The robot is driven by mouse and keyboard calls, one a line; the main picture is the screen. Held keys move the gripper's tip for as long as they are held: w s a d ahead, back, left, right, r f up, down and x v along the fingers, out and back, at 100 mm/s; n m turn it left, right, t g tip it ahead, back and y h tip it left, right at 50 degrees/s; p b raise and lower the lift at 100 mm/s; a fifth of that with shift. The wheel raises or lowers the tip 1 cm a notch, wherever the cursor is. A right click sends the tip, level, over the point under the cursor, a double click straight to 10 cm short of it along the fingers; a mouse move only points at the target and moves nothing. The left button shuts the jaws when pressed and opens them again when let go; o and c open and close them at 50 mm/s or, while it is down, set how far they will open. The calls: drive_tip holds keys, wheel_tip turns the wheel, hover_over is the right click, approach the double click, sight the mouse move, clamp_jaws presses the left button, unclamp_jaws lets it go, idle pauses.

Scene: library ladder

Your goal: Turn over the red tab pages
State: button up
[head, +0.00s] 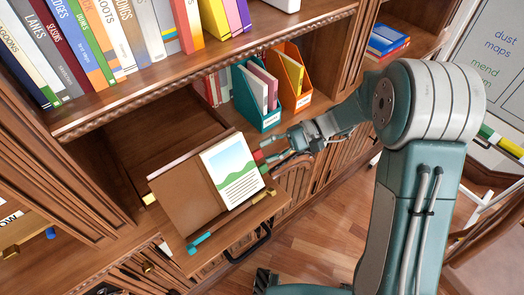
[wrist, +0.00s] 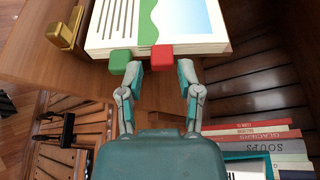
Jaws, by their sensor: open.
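An open book (head: 188,197) with a brown cover lies on a pulled-out wooden board. Its right-hand page (head: 232,172) shows a green hill picture and lines of text. In the wrist view, the page block (wrist: 185,30) has a red tab (wrist: 160,57) and a green tab (wrist: 120,60) sticking out of its near edge. The red tab also shows in the head view (head: 258,156). My gripper (wrist: 160,70) is open at that edge. The red tab lies between its fingertips; the green tab is by the left finger. I cannot tell whether either finger touches a tab.
A teal pen-like item (head: 199,243) and a brass piece (head: 262,196) sit along the board's front edge. A teal file box (head: 256,100) and an orange one (head: 294,85) stand on the shelf behind my gripper. Books (head: 90,45) fill the shelf above. The floor (head: 320,225) in front is clear.

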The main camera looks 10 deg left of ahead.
sight(240, 169)
drive_tip(key=shift+x, duration=0.75)
drive_tip(key=shift+s+a+f, duration=0.1)
drive_tip(key=shift+a, duration=0.5)
clamp_jaws()
drive_tip(key=shift+d, duration=0.2)
